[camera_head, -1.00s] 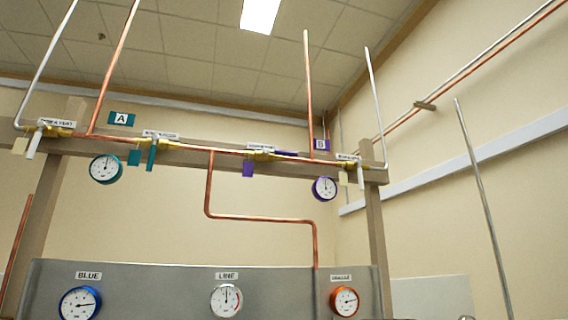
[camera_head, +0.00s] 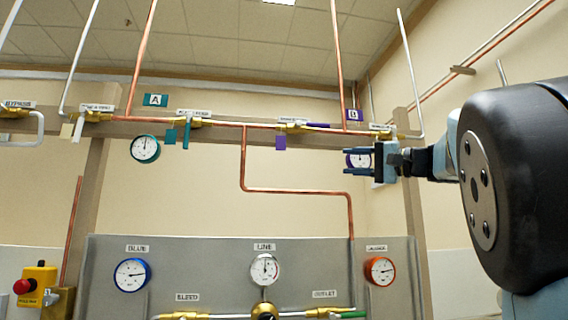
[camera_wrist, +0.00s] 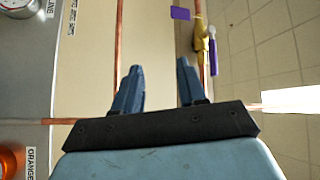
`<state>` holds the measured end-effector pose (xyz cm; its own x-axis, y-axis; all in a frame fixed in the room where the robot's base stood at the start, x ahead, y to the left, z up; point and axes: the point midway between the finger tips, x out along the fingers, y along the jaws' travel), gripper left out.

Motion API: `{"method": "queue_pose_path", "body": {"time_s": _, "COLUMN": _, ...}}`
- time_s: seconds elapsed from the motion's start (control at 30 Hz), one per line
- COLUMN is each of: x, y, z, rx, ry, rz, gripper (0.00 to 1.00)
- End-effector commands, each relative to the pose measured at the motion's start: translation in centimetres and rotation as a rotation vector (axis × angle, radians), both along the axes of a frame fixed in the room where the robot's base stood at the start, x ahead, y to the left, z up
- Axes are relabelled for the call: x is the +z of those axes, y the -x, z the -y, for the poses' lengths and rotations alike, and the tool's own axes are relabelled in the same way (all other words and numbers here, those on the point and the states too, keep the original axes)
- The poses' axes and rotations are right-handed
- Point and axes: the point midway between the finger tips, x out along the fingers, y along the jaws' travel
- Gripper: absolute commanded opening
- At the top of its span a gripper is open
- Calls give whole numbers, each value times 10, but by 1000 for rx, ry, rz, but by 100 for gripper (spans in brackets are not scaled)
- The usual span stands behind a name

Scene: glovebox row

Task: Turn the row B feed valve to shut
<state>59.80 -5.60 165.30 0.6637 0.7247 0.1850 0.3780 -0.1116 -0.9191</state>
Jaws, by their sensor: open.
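The row B feed valve has a brass body (camera_head: 292,127) on the copper pipe and a purple lever (camera_head: 318,125) lying along the pipe, pointing right. A purple tag (camera_head: 281,142) hangs below it. Its small label is too blurred to read. In the wrist view the brass body (camera_wrist: 201,38), lever (camera_wrist: 213,58) and tag (camera_wrist: 181,13) show at the top, beyond my fingertips. My gripper (camera_head: 348,163) is open and empty, to the right of and lower than the lever in the head view, apart from it. The fingers also show in the wrist view (camera_wrist: 159,68).
The row B gauge (camera_head: 351,160) is partly hidden by my gripper. A copper pipe (camera_head: 243,170) drops below to the grey panel (camera_head: 215,272).

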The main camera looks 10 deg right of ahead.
Motion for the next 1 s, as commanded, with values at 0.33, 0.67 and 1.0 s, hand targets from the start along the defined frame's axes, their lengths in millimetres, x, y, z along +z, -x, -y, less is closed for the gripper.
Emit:
{"method": "queue_pose_path", "body": {"time_s": 0.33, "x": 66, "y": 10, "z": 44, "rx": 23, "ry": -113, "rz": 200, "gripper": 41}}
{"method": "queue_pose_path", "body": {"time_s": 0.67, "x": 83, "y": -16, "z": 14, "rx": 24, "ry": -114, "rz": 202, "gripper": 41}}
{"method": "queue_pose_path", "body": {"time_s": 1.0, "x": 106, "y": -51, "z": -28, "rx": 25, "ry": -115, "rz": 200, "gripper": 41}}
